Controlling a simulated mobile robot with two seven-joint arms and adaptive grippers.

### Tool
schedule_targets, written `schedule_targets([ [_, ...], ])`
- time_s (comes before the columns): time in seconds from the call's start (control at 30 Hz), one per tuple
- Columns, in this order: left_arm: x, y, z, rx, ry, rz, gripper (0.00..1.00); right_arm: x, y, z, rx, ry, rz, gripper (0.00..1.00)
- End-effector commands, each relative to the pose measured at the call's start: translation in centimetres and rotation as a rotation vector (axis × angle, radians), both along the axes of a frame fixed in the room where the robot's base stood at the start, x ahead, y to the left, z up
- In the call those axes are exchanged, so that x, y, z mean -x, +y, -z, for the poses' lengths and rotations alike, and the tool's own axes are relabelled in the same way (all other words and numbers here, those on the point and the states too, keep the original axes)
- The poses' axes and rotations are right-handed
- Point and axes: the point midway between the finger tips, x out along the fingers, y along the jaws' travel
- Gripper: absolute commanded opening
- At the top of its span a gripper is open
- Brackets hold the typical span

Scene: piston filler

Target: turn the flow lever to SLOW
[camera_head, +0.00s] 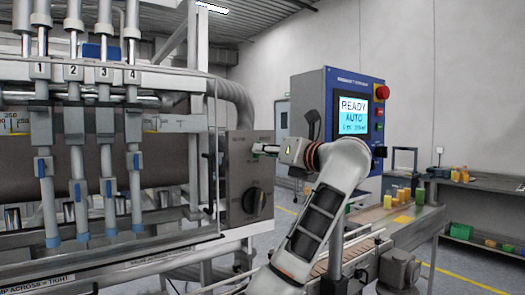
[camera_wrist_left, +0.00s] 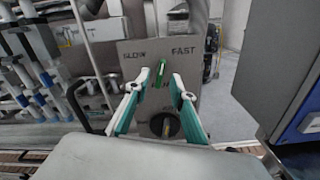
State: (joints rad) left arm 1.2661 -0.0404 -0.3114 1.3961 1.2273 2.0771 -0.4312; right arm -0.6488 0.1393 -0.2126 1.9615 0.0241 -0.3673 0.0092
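The grey control panel (camera_head: 238,178) shows in the head view, and in the left wrist view the panel (camera_wrist_left: 135,58) carries the words SLOW at left and FAST at right. The green flow lever (camera_wrist_left: 160,69) stands roughly upright between the two words. My left gripper (camera_wrist_left: 160,78) is open, with one finger on each side of the lever; contact with it cannot be told. In the head view my left gripper (camera_head: 266,149) is at the panel's upper right, largely covering the lever. My right gripper is not in view.
A black knob (camera_wrist_left: 164,124) sits below the lever. A blue cabinet with a READY AUTO screen (camera_head: 353,114) and a red button (camera_head: 382,92) stands to the right. Filling nozzles stand at the left. A vertical rail stands left of the panel.

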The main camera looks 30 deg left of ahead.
Motion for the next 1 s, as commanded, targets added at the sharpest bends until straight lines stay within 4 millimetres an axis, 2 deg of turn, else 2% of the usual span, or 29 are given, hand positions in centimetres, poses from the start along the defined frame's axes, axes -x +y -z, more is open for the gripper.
schedule_targets([
  [0.2,-0.7,1.8,0.0,-0.002,0.0,0.0,0.24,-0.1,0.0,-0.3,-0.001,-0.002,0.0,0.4],
  [0.5,-0.9,2.0,0.0,-0.001,0.001,0.0,0.24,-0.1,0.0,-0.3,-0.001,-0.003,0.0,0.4],
  [0.57,-0.9,2.0,0.0,-0.001,0.001,0.0,0.11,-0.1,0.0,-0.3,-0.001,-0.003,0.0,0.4],
  [0.6,-0.9,2.0,0.0,-0.001,0.001,0.0,0.0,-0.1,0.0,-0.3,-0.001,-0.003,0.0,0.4],
  [1.0,-0.9,2.0,0.1,0.009,-0.02,0.0,0.0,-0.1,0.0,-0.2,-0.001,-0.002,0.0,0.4],
])
